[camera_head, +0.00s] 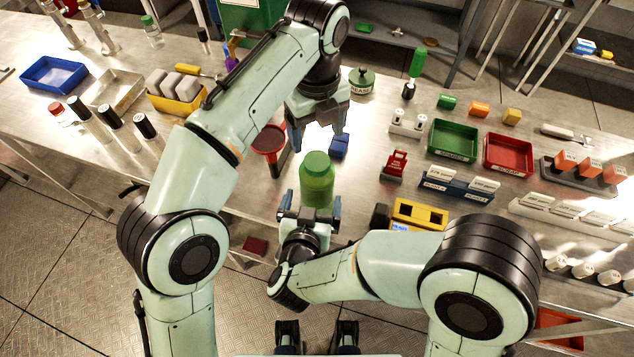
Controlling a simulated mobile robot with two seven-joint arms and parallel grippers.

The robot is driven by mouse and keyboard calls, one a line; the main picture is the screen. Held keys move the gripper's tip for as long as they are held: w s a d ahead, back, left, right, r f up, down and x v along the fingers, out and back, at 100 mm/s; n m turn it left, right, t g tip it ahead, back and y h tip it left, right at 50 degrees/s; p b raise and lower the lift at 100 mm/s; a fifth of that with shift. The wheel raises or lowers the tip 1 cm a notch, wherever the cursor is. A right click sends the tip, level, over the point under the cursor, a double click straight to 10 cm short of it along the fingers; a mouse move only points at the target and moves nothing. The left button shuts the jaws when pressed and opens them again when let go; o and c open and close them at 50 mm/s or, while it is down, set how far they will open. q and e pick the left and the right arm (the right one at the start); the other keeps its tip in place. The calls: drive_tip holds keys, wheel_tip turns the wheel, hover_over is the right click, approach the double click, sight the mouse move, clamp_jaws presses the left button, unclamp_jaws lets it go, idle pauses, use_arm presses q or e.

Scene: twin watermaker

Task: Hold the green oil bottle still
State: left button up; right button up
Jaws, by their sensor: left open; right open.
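The green oil bottle (316,177) stands upright near the front edge of the metal table, its green cap facing me. My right gripper (310,205) is open at the near side of the bottle, one finger to each side of its lower part. I cannot tell whether the fingers touch it. My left gripper (318,139) is open and empty above the table, behind the bottle and apart from it.
A red funnel-like dish (269,140) stands left of the bottle and a small blue block (340,147) behind it. Green (453,142) and red (508,155) trays lie farther right.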

drive_tip(key=x, duration=0.6)
drive_tip(key=shift+w+f, duration=0.1)
drive_tip(key=shift+w, duration=0.15)
